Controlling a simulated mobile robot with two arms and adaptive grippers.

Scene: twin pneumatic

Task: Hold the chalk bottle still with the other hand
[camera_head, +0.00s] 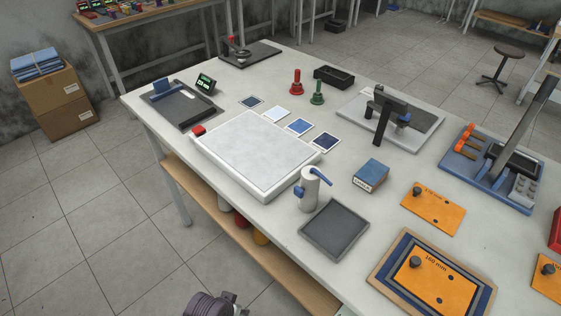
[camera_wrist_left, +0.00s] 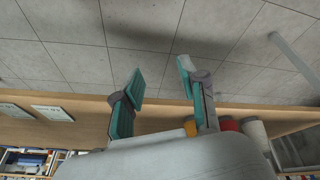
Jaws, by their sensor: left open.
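The bottle (camera_head: 309,189), likely the chalk bottle, stands upright on the white table. It is a white cylinder with a blue angled spout on top and a blue piece on its left side. No gripper touches it. My left gripper (camera_wrist_left: 160,71) is open and empty in the left wrist view, its teal-padded fingers apart over floor and the wooden lower shelf. In the head view only a dark part of my left arm shows at the bottom edge, off the table's front side. The bottle is not seen in the left wrist view. My right gripper is in neither view.
A white slab (camera_head: 257,153) lies left of the bottle, a grey tray (camera_head: 335,230) just in front of it, and a blue box (camera_head: 370,176) to its right. The table's front edge is close.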

